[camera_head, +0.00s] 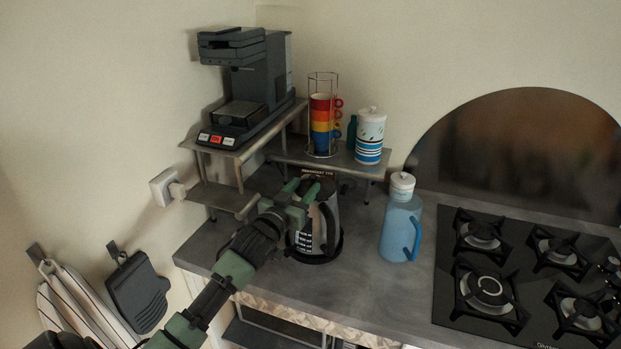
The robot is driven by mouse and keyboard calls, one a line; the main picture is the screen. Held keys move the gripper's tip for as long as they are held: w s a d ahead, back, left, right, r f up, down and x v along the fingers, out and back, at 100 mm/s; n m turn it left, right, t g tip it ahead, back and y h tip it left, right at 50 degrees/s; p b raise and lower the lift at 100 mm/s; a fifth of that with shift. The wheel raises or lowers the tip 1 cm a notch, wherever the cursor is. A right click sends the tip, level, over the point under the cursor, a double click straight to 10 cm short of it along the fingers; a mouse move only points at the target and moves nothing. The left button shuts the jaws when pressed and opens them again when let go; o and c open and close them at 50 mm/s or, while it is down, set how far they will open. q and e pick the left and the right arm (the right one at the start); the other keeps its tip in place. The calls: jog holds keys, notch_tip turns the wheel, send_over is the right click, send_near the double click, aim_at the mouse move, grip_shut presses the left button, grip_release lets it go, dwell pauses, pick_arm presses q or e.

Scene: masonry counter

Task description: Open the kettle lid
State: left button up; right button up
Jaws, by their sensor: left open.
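The kettle (329,215) is dark and silvery with a black handle on its right side. The gripper and arm hide much of the lid and the kettle's left side, so I cannot tell whether the fingers touch the lid. My right gripper is not in view.
A blue jug (401,228) with a white top stands right of the kettle. A gas hob (450,300) lies further right. A coffee machine (262,85), stacked coloured cups (321,122) and a white canister (369,135) stand on raised shelves behind.

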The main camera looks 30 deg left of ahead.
aim_at(312, 180)
pick_arm(q)
jog(key=shift+w+a+p, duration=0.2)
jog(key=shift+w+p, duration=0.05)
jog(key=shift+w, duration=0.85)
jog(key=shift+w+a+p, duration=0.15)
jog(key=shift+w+p, duration=0.05)
jog(key=shift+w, duration=0.9)
jog(key=shift+f, duration=0.1)
jog(key=shift+c, duration=0.2)
grip_shut()
